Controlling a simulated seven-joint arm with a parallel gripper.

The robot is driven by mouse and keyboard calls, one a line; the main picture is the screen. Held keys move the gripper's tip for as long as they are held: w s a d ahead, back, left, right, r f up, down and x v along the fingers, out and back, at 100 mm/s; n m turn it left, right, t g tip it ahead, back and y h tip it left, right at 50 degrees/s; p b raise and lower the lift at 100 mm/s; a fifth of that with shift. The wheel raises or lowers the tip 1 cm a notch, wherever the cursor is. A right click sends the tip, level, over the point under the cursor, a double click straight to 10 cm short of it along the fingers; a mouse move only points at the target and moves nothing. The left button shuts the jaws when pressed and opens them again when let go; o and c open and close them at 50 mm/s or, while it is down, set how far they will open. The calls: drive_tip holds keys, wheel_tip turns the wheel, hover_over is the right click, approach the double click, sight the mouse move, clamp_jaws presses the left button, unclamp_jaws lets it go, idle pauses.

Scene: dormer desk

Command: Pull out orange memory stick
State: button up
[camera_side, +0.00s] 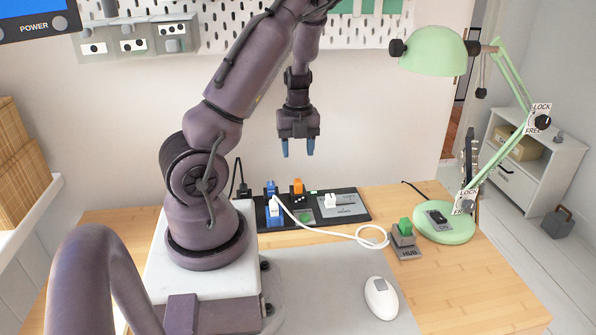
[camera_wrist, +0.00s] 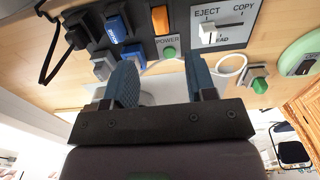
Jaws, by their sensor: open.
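The orange memory stick (camera_side: 297,186) stands upright in the dark dock (camera_side: 362,208) at the back of the desk. In the wrist view the orange stick (camera_wrist: 160,19) is near the top middle, beyond my fingertips. My gripper (camera_side: 297,147) is open and empty, pointing down above the dock, apart from the stick. Its two blue fingers (camera_wrist: 162,75) show spread apart in the wrist view. A blue stick (camera_side: 270,187) stands in the dock to the left of the orange one, also seen in the wrist view (camera_wrist: 117,29).
A white slider (camera_wrist: 209,35) marked EJECT and COPY and a green button (camera_wrist: 169,53) are on the dock. A white cable (camera_side: 345,235) loops in front. A green stick (camera_side: 405,226) sits in a hub, near the green lamp (camera_side: 445,230). A mouse (camera_side: 381,298) lies on the mat.

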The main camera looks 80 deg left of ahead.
sight(298, 180)
wheel_tip(298, 180, down, 10)
idle(0.4)
clamp_jaws()
